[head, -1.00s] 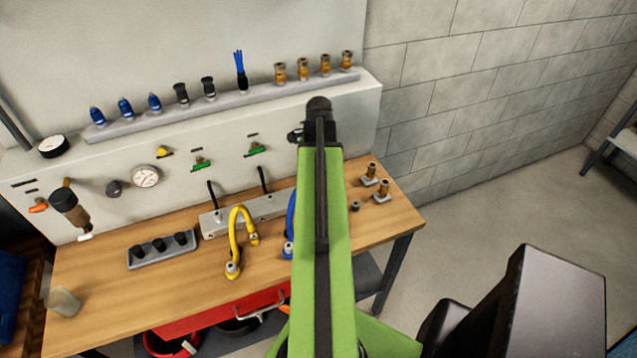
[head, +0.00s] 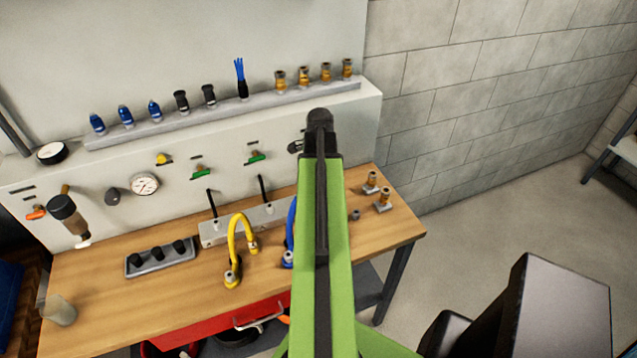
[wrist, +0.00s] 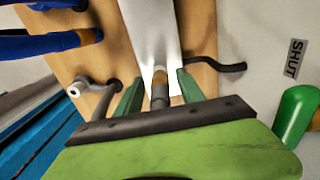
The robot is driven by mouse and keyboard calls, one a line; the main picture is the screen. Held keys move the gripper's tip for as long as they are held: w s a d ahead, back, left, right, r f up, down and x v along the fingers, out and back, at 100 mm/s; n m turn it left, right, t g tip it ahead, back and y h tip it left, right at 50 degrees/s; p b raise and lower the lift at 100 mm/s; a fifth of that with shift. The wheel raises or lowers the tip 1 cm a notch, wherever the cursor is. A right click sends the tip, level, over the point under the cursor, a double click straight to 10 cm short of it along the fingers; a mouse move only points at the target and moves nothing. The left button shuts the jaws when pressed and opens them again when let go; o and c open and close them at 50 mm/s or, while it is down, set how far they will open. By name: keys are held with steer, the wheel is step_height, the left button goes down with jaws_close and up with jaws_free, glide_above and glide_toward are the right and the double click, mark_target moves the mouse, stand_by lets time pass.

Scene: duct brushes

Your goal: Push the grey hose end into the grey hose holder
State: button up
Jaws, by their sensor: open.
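In the wrist view my gripper (wrist: 158,82) is open, with one green finger on each side of a short grey cylinder (wrist: 160,98) with a brass-coloured band. This looks like the grey hose end, in front of the pale bar on the bench; I cannot tell whether it sits in a holder. Gaps show between the cylinder and both fingers. A bent grey hose (wrist: 101,90) with a pale tip lies left of the fingers. In the head view my own arm hides the gripper and the grey hose. The pale bar (head: 210,235) shows left of my arm.
The wooden bench (head: 170,300) carries a yellow hose (head: 233,240), a blue hose (head: 291,225), a grey tray (head: 155,266) and brass fittings (head: 382,200). In the wrist view a black lever (wrist: 228,67) and a green handle (wrist: 297,115) are near the right side.

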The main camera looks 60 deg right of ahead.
jaws_close()
stand_by(0.3)
stand_by(1.1)
steer(key=shift+r, duration=0.15)
steer(key=shift+r+p, duration=2.9)
steer(key=shift+p, duration=0.15)
